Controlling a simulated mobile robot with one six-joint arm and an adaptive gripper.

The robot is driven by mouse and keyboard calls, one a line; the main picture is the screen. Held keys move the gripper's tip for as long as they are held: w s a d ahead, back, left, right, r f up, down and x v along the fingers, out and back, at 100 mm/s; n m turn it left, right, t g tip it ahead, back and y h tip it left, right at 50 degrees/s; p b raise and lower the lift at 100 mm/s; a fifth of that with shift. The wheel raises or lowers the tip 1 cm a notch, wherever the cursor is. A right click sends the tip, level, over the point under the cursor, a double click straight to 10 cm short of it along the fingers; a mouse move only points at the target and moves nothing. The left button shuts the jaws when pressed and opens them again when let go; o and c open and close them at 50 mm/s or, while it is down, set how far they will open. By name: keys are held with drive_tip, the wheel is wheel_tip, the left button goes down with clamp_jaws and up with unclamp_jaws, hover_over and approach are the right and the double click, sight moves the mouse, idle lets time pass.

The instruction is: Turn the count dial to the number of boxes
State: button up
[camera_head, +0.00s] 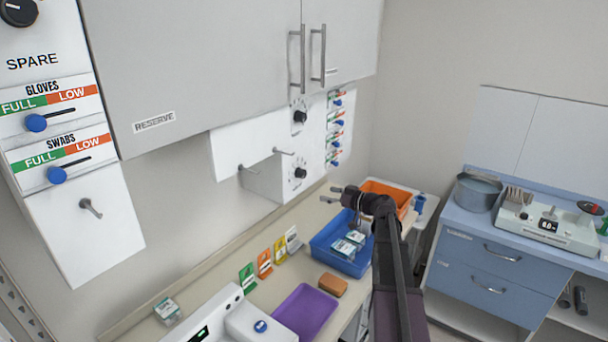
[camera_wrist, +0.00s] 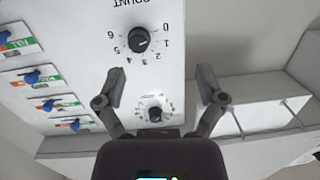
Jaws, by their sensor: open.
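The count dial (camera_wrist: 138,40) is a black knob on a white panel, ringed by the numbers 0 to 6, upside down in the wrist view. I cannot read its setting. In the head view it is the lower dial (camera_head: 300,173). My gripper (camera_head: 330,195) is open and empty, a little below and right of that dial in the picture. Its spread fingers (camera_wrist: 160,82) show in the wrist view, apart from the knob. Small white-and-teal boxes (camera_head: 355,237) lie in the blue bin (camera_head: 322,247); my arm may hide part of its contents. Another similar box (camera_head: 168,310) stands on the counter.
A second dial (camera_head: 299,116) is above, with blue-knobbed sliders (camera_head: 336,132) beside it. Pegs (camera_head: 245,168) stick out left of the panel. An orange bin (camera_head: 388,190), purple tray (camera_head: 305,308), sponge (camera_head: 333,284) and several coloured cards (camera_head: 264,263) occupy the counter.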

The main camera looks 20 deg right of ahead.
sight(305, 175)
drive_tip(key=shift+t, duration=0.7)
drive_tip(key=d, duration=0.1)
drive_tip(key=d+r, duration=0.2)
drive_tip(key=shift+w+d, duration=0.25)
drive_tip(key=x, duration=1.4)
drive_tip(key=shift+d+f, duration=0.1)
drive_tip(key=shift+f, duration=0.05)
drive_tip(key=c, duration=1.2)
